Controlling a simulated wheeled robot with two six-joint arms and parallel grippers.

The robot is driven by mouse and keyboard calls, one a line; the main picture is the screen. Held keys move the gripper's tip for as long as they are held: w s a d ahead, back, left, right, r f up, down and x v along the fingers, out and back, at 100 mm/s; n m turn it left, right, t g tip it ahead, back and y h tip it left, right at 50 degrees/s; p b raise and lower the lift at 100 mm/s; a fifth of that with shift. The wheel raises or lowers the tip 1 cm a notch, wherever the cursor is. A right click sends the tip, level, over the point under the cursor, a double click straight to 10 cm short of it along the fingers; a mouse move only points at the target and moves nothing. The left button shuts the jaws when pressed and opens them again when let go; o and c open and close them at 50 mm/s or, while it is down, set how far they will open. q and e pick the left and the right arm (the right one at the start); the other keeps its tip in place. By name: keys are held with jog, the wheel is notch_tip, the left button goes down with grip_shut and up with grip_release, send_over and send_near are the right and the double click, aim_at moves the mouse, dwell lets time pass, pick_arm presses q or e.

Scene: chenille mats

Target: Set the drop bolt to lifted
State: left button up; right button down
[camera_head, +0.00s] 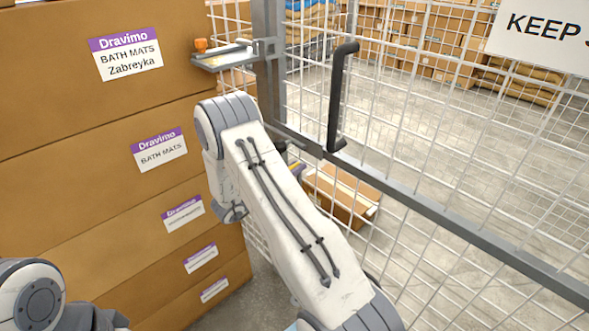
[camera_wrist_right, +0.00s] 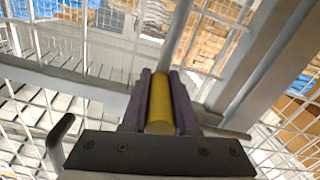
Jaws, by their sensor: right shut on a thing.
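The drop bolt shows in the right wrist view as a grey rod (camera_wrist_right: 179,35) with a thick yellow grip (camera_wrist_right: 160,108) at its near end. My right gripper (camera_wrist_right: 160,78) is shut on the yellow grip, one dark finger on each side of it. In the head view my right arm reaches to the mesh gate and covers most of the gripper and the bolt. My left gripper is out of view; only part of my left arm shows at the lower left.
A black pull handle (camera_head: 340,98) stands out from the gate frame (camera_head: 440,210) just right of my arm. A latch with an orange knob (camera_head: 201,45) sits on the post. Stacked cartons (camera_head: 80,180) wall off the left. A cardboard box (camera_head: 345,195) lies behind the mesh.

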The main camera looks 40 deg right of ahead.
jog(key=shift+r, duration=0.3)
jog(key=c, duration=0.7)
grip_release()
jog(key=shift+a+f, duration=0.1)
jog(key=shift+a, duration=0.05)
jog(key=shift+a, duration=0.3)
jog(key=a, duration=0.9)
jog(key=shift+s+a+b, duration=0.3)
jog(key=shift+s+b, duration=0.05)
jog(key=shift+s, duration=0.05)
jog(key=shift+s+d, duration=0.1)
